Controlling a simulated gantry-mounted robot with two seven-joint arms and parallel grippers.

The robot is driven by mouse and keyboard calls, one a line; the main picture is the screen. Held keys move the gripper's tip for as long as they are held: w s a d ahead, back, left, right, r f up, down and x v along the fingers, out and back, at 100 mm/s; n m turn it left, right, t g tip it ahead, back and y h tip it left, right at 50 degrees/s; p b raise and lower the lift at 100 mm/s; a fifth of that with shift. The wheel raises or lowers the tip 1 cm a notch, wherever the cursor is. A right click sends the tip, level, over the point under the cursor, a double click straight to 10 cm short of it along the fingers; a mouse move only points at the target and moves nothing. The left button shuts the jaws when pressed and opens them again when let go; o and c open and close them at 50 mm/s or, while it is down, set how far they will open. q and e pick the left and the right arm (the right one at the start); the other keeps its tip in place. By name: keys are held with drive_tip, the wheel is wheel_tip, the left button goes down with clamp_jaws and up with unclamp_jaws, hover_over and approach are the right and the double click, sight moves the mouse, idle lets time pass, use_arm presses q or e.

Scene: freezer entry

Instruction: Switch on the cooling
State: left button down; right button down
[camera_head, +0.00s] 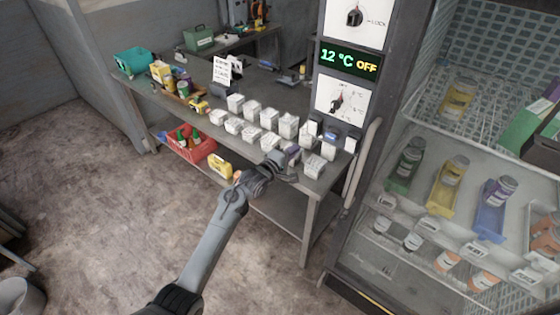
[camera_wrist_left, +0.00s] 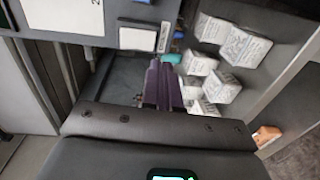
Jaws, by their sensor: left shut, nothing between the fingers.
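The cooling unit's grey column carries a lit display (camera_head: 349,62) reading "12 °C OFF". Below it is a white dial plate (camera_head: 340,100) with a dark knob, and above it a white plate with a knob (camera_head: 354,17) marked "LOCK". Lower on the column is a small blue part (camera_head: 332,136) between pale plates; I cannot tell exactly what it is. My left gripper (camera_head: 291,155) is at the table's near right end, left of and below this part. In the left wrist view its dark purple fingers (camera_wrist_left: 163,84) are together and empty, near a pale label plate (camera_wrist_left: 137,37). My right gripper is not in view.
Several white boxes (camera_head: 268,119) stand on the table close to my left gripper; they also show in the left wrist view (camera_wrist_left: 221,88). The open freezer (camera_head: 400,213) with bottles fills the right. A red crate (camera_head: 206,149) sits under the table.

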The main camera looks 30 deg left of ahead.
use_arm(q)
drive_tip(key=s, duration=0.6)
drive_tip(key=shift+a+f, duration=0.25)
drive_tip(key=shift+f, duration=0.1)
